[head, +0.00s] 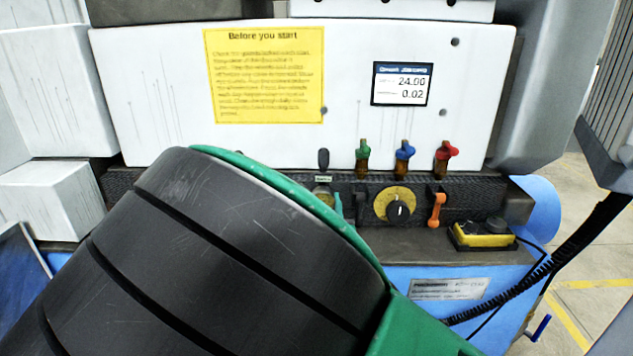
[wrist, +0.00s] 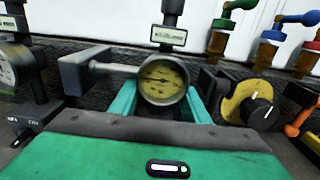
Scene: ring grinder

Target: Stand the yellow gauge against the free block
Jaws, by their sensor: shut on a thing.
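The yellow gauge (wrist: 163,82) has a round yellow face with a dark rim. It is upright between the two teal fingers of my gripper (wrist: 160,97), which is shut on it. A grey stem runs left from the gauge to a grey block (wrist: 84,72); I cannot tell whether they touch or are joined. A dark post with a white label (wrist: 167,37) rises behind the gauge. In the head view, a small part of the gauge (head: 323,190) and a teal finger (head: 338,205) show; my arm hides the block and the rest.
A white-faced gauge (wrist: 6,72) stands on the left by a dark block. A yellow dial with a black knob (head: 396,206) is close on the right, with an orange lever (head: 436,208) beyond. Green, blue and red levers (head: 404,152) stand behind. A yellow control box (head: 483,234) is farther right.

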